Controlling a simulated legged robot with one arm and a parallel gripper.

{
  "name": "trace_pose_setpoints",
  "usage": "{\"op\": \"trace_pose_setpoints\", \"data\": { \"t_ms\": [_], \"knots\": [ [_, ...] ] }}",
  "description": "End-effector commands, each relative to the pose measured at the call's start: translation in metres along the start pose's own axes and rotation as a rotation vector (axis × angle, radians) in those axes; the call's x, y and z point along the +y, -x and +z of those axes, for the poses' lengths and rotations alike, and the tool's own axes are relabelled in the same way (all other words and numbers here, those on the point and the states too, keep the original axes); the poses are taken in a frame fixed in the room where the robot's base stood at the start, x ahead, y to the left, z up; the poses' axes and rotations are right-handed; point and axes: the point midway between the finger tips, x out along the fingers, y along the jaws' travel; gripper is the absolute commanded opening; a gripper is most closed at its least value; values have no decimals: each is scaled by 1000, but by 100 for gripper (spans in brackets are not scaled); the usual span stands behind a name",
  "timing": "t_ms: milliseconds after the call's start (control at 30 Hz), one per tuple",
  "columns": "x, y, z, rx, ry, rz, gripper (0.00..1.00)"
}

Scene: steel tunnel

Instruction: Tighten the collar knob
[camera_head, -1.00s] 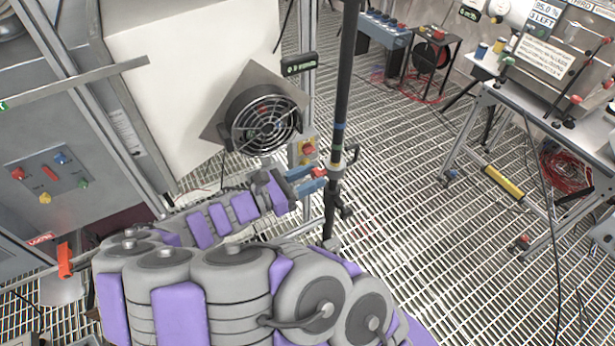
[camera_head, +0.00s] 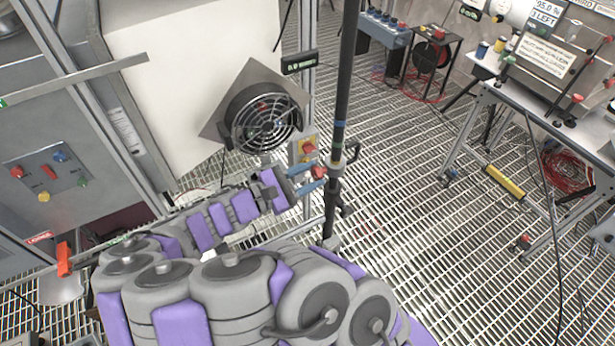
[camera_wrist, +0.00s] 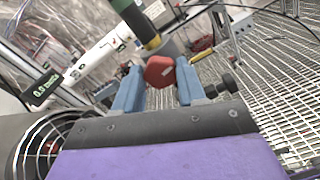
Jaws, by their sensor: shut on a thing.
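The collar knob (camera_wrist: 160,71) is red and sits between my gripper's two blue fingers in the wrist view. My gripper (camera_wrist: 158,86) is shut on it. In the head view the red knob (camera_head: 318,171) is small and partly hidden by the blue fingers (camera_head: 306,178). The knob is on the left side of the collar on a dark upright pole (camera_head: 342,85). How tight the knob is cannot be told.
A round fan with a guard (camera_head: 264,122) stands left of the pole. A red button on a yellow plate (camera_head: 308,147) is just above my gripper. A small display (camera_head: 299,62) hangs higher up. A workbench (camera_head: 520,105) stands at right. The grating floor (camera_head: 430,230) between is mostly clear.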

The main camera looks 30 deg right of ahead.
Motion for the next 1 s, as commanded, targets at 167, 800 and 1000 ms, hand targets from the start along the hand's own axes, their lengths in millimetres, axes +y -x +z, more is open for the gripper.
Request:
{"op": "trace_pose_setpoints", "data": {
  "t_ms": [167, 800, 1000],
  "knots": [
    [0, 0, -1, 2, -109, 4, 10],
    [0, 1, 0, 2, -218, 2, 10],
    [0, 1, 0, 1, -218, 2, 47]
  ]
}}
